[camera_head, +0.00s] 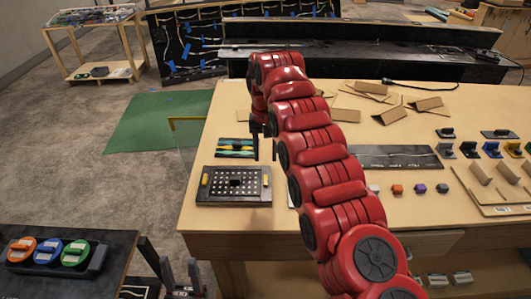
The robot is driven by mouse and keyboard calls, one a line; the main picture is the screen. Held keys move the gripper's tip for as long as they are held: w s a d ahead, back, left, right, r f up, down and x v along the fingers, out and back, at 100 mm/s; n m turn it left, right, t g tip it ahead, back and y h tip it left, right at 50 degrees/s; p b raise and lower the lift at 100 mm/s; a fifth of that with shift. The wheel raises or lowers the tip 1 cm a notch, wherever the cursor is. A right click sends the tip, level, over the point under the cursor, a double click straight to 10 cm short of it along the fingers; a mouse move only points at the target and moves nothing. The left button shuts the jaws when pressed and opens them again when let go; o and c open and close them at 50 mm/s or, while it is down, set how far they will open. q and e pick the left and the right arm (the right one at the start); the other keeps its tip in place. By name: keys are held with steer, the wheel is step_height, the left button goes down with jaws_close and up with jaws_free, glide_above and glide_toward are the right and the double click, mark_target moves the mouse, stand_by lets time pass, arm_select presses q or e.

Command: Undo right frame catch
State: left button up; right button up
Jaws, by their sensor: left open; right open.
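The LED console (222,195) is a dark framed panel with rows of light dots, lying near the table's left front edge. A yellow catch (265,180) sits on its right frame side. Another yellow catch (205,179) sits on its left side; both look small, and I cannot tell their exact latch position. My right gripper (265,150) points down just behind the console's right side, open and empty, apart from the catch. My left gripper (180,273) is open and empty, low in front of the table.
A block with yellow and teal strips (236,147) lies behind the console. Cardboard pieces (393,115) and small coloured blocks (420,188) lie to the right. A dark stand with orange, blue and green discs (48,252) is at lower left. My red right arm covers the table's middle.

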step_height(320, 180, up, 7)
steer(key=p, duration=0.5)
steer(key=shift+p, duration=0.3)
steer(key=shift+r, duration=0.1)
